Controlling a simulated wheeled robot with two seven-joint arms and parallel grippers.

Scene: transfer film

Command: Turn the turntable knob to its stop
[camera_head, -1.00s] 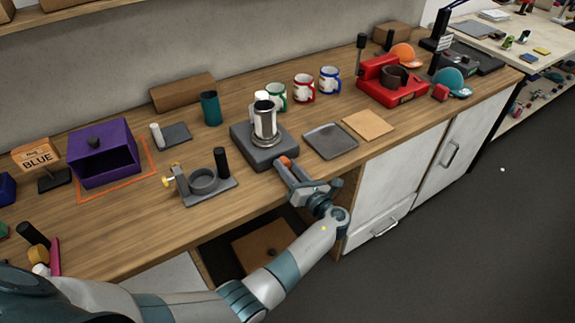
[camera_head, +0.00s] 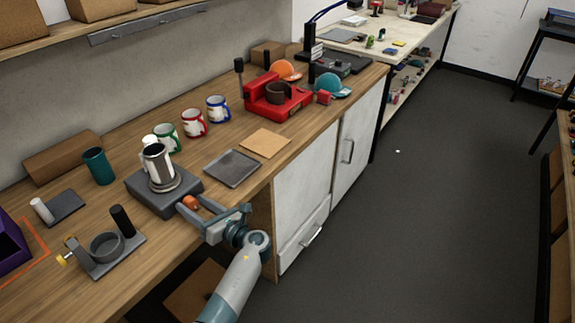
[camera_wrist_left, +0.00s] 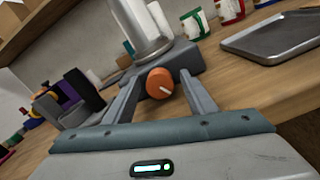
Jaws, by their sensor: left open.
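The turntable (camera_head: 139,190) is a dark grey block on the wooden bench, with a steel tumbler (camera_head: 158,164) standing on its round plate. Its orange knob (camera_head: 190,202) sticks out from the front side; in the left wrist view the knob (camera_wrist_left: 160,83) shows a white mark pointing toward lower right. My left gripper (camera_head: 190,205) is open, its two fingers on either side of the knob. In the left wrist view the fingers (camera_wrist_left: 157,92) stand apart from the knob, with gaps on both sides. My right gripper is not in view.
A grey tray (camera_head: 232,168) and a tan board (camera_head: 264,143) lie right of the turntable. Several mugs (camera_head: 194,123) stand behind. A grey fixture with a ring (camera_head: 106,246) is at the left. A red press (camera_head: 277,98) stands farther right.

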